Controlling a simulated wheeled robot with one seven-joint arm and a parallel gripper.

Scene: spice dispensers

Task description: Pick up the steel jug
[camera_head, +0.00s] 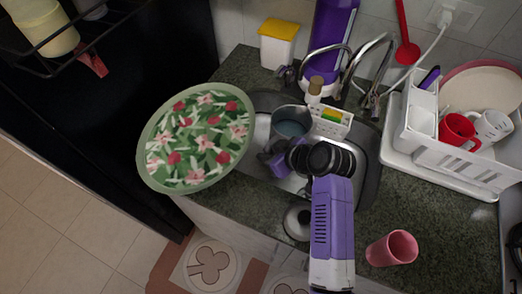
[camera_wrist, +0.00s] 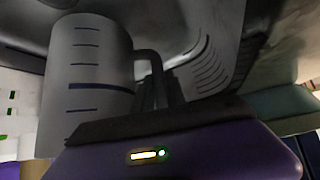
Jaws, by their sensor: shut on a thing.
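The steel jug (camera_head: 291,122) is grey and cup-shaped, and it is at the sink, in front of the faucet. It fills the left of the wrist view (camera_wrist: 88,85), with dark measuring marks on its side and a dark handle (camera_wrist: 148,58) on its right. My gripper (camera_wrist: 160,95) is at the handle, with its dark fingers shut on it. The jug looks tilted in the wrist view, whose camera may itself be tilted. In the head view, my arm hides the fingers. I cannot tell whether the jug's base touches the sink.
The sink (camera_head: 371,180) surrounds the jug. A white caddy (camera_head: 331,128) stands close on its right, with the faucet (camera_head: 354,65) behind. A green floral tray (camera_head: 196,139) lies left. A dish rack (camera_head: 455,160) and a pink cup (camera_head: 392,249) are right.

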